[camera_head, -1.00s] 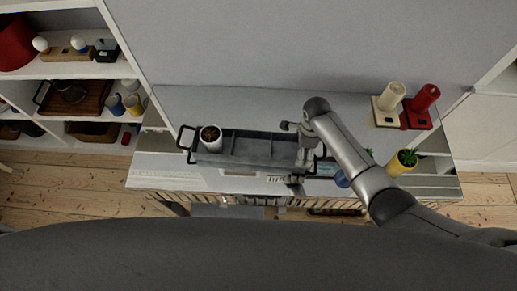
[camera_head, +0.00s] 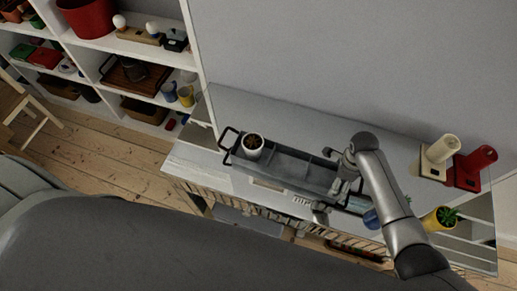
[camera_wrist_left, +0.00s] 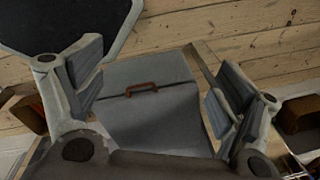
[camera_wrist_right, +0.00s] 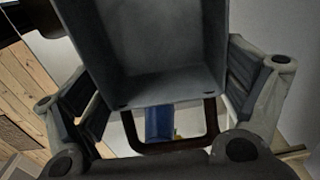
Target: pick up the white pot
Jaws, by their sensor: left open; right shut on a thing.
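The white pot (camera_head: 251,153), with dark contents, stands upright in the left end compartment of a long grey divided tray (camera_head: 290,163). The tray has dark loop handles at its ends. My right gripper (camera_head: 345,187) is at the tray's right end. In the right wrist view, my right gripper's fingers (camera_wrist_right: 165,98) lie on both sides of the tray's end, near its dark handle (camera_wrist_right: 170,146).
The tray sits on a grey-white table (camera_head: 210,158) against a wall. A cream object (camera_head: 438,158), a red one (camera_head: 475,168) and a yellow pot with a green plant (camera_head: 440,219) are at the right. Filled shelves (camera_head: 192,62) stand at the left, over open floorboards.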

